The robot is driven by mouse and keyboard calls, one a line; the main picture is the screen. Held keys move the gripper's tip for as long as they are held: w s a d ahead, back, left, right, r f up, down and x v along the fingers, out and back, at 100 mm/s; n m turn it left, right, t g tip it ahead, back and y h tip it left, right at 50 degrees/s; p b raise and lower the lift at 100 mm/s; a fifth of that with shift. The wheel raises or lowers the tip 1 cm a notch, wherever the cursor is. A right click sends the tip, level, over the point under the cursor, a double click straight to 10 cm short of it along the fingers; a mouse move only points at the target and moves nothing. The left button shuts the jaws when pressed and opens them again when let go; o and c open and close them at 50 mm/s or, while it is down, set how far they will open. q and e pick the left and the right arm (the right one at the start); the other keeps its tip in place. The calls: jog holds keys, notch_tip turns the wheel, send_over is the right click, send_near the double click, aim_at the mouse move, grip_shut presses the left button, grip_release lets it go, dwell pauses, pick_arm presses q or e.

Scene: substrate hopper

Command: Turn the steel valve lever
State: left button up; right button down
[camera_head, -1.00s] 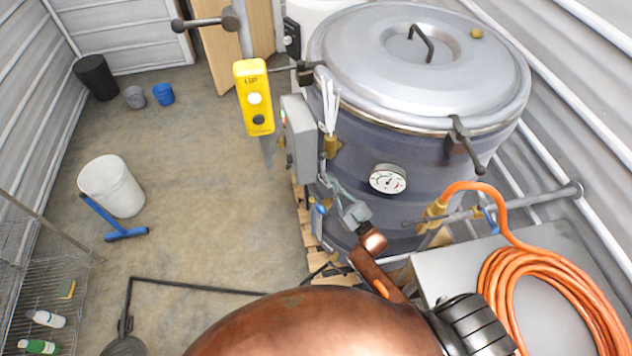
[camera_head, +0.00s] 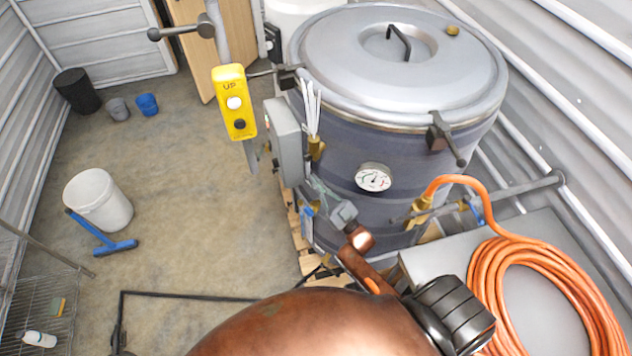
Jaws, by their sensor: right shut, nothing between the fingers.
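The steel valve lever is hard to make out. A thin dark grey bar (camera_head: 401,218), which may be it, sticks out left from the brass fitting (camera_head: 421,210) at the lower right side of the big vat (camera_head: 345,165). My right gripper (camera_head: 314,184), grey at the end of a copper-coloured wrist, is shut and empty. It is in front of the vat's lower left side, left of the dial gauge and apart from the brass fitting. A small blue part (camera_head: 307,213) shows just beside its fingers; contact cannot be told. My left gripper is out of view.
An orange hose (camera_head: 480,260) runs from the brass fitting to a coil on a grey box (camera_head: 535,235). A yellow control box (camera_head: 234,102) and a grey box (camera_head: 283,140) stand left of the vat. A white bucket (camera_head: 98,202) and blue squeegee (camera_head: 115,246) are on open floor.

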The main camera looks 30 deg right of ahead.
notch_tip(320, 180, up, 10)
jog(key=shift+r, duration=0.15)
jog(key=shift+d, duration=0.1)
dwell(0.3)
jog(key=shift+f, duration=0.2)
dwell(0.3)
